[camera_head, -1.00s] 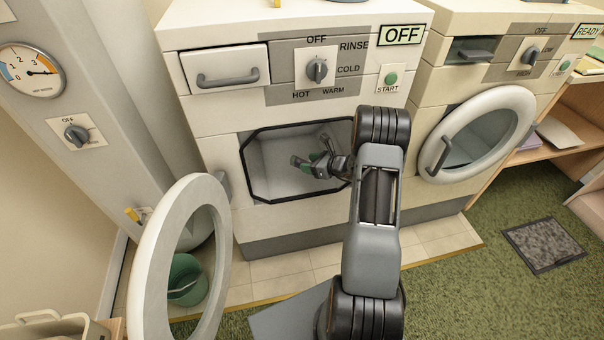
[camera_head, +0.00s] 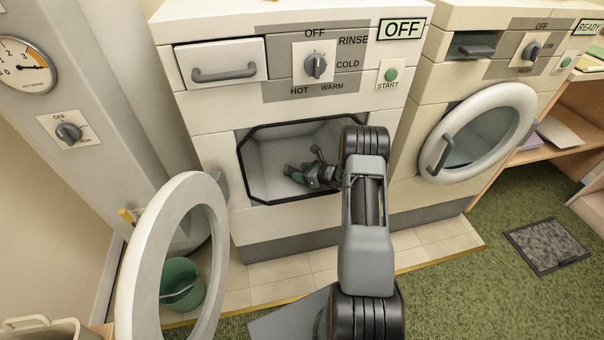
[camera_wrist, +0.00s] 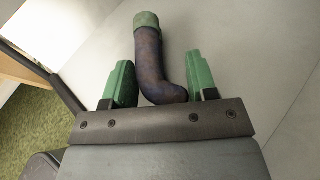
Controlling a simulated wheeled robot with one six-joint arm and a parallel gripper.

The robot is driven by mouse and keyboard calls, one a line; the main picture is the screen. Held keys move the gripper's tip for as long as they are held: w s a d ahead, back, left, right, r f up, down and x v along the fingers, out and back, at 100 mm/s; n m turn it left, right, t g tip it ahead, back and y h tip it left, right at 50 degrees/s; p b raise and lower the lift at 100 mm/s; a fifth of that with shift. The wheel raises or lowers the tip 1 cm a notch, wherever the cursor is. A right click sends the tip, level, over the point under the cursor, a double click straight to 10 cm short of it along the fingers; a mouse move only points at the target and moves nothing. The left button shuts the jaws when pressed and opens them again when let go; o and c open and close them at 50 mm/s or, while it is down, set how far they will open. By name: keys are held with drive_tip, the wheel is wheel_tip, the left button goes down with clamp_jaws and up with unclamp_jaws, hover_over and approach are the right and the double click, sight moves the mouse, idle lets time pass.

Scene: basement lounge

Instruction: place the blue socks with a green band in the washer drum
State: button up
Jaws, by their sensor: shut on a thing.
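The left washer's door stands open, and its drum (camera_head: 272,155) shows as a grey cavity behind a dark, angular rim. My gripper (camera_head: 298,174) is inside the drum opening, low down. In the wrist view, my gripper (camera_wrist: 161,85) has green fingertips on both sides of the blue socks (camera_wrist: 150,62), a dark blue bent roll with a green band at its far end. It is shut on the socks. Pale grey drum walls lie around them. In the head view the socks are hard to tell from the gripper. I cannot tell whether they touch the drum floor.
The open round door (camera_head: 150,265) hangs at the left of the opening. A green bucket (camera_head: 181,285) stands behind it. A dark mat (camera_head: 546,246) lies on the green carpet.

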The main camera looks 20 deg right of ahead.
drive_tip(key=shift+f, duration=0.1)
drive_tip(key=shift+f+b, duration=0.15)
drive_tip(key=shift+b, duration=0.15)
drive_tip(key=o, duration=0.9)
